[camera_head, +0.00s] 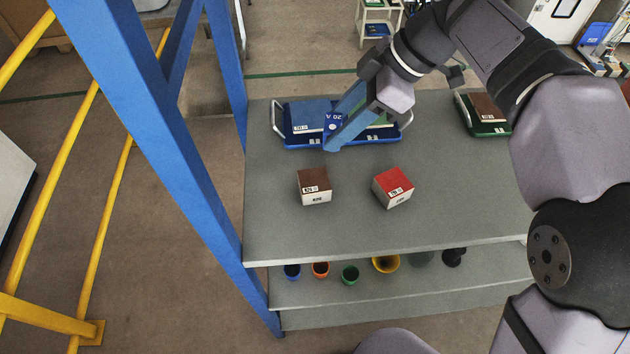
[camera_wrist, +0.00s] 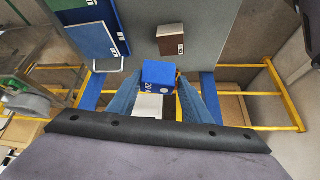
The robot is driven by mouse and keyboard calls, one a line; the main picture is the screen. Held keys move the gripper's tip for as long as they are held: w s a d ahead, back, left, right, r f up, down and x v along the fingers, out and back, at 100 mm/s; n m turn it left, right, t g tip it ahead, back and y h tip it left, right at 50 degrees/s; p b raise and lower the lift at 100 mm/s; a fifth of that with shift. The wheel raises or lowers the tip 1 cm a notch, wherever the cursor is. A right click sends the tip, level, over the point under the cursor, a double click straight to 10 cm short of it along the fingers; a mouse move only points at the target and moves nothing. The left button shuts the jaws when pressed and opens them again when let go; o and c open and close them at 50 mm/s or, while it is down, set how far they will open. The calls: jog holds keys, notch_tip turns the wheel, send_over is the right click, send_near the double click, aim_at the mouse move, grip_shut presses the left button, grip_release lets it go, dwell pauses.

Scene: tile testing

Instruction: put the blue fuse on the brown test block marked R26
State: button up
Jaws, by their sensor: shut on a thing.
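The blue fuse (camera_head: 333,123), marked 20 A, is between the fingers of my gripper (camera_head: 338,138), held above the table at the front edge of the blue tray. In the wrist view the blue fuse (camera_wrist: 159,73) sits between the two blue fingers of my gripper (camera_wrist: 162,88). The brown test block (camera_head: 314,180) stands on the table in front of the fuse and a little left, apart from it. Its white front label seems to read R26, in small print. It also shows in the wrist view (camera_wrist: 170,38), beyond the fuse, with its top bare.
A red block (camera_head: 393,184) stands right of the brown one. The blue tray (camera_head: 287,142) behind holds blue and green pieces. A green tray (camera_head: 490,131) with a brown piece is at the right. A blue post (camera_head: 180,140) borders the table's left side. The table front is clear.

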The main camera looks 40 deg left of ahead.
jog(key=s+a+n+g, duration=0.1)
jog(key=s+a+n, duration=0.1)
jog(key=s, duration=0.2)
jog(key=p, duration=0.2)
send_over(320, 179)
jog(key=shift+h, duration=0.4)
jog(key=shift+f, duration=4.55)
jog(key=shift+f, duration=0.1)
jog(key=shift+f, duration=0.1)
jog(key=o, duration=1.1)
jog(key=shift+r, duration=0.2)
jog(key=b+v, duration=0.3)
jog(key=v, duration=0.9)
jog(key=shift+s, duration=0.1)
